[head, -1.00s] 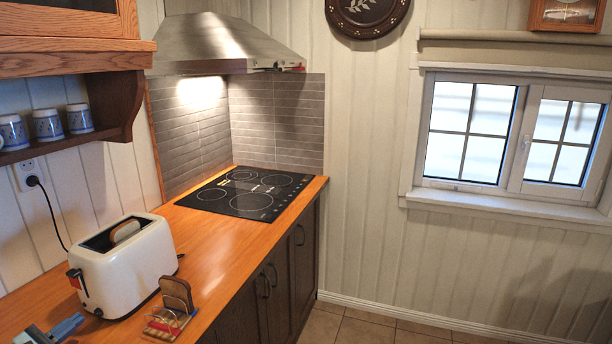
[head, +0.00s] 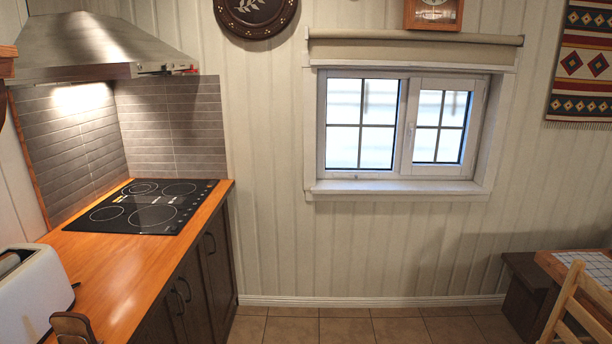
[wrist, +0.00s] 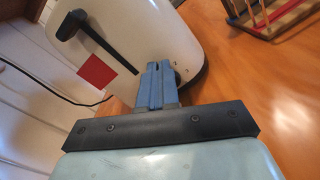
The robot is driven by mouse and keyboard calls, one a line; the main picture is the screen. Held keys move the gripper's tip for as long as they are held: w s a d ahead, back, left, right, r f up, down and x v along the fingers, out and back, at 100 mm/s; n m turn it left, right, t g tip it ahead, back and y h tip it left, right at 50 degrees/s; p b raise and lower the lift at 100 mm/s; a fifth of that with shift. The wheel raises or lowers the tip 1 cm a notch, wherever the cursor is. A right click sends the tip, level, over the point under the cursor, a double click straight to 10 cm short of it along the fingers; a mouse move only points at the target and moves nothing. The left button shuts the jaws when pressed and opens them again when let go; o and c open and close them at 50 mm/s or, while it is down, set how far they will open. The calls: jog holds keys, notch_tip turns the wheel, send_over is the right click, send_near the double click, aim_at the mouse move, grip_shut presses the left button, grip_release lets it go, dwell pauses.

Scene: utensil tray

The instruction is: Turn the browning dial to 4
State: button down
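The white toaster (head: 32,300) stands at the left edge of the head view, cut off by the frame. In the wrist view its end face (wrist: 145,30) shows a black lever (wrist: 72,24) in a slot and a red square (wrist: 97,70) below it. A small part of what looks like the round browning dial (wrist: 179,76) shows beside my fingertips; the rest is hidden, and its setting cannot be read. My gripper (wrist: 158,66) has its blue fingers together, with nothing seen between them. The tips are in front of the dial area; I cannot tell whether they touch it.
A toast rack (wrist: 268,14) stands on the wooden counter (wrist: 245,75) beside the toaster. A dark brown slice (head: 72,325) shows at the head view's lower edge. A black cord (wrist: 50,92) runs behind the toaster. The counter towards the hob (head: 150,207) is clear.

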jog(key=shift+w+d+f, duration=0.1)
jog(key=shift+d+f, duration=0.1)
jog(key=shift+d, duration=0.05)
dwell(0.4)
jog(key=shift+d+f, duration=0.15)
jog(key=shift+d, duration=0.35)
jog(key=shift+d+f, duration=0.2)
jog(key=shift+f, duration=0.15)
jog(key=shift+d+r, duration=0.15)
dwell(0.4)
jog(key=shift+d+r, duration=0.15)
jog(key=shift+s, duration=3.05)
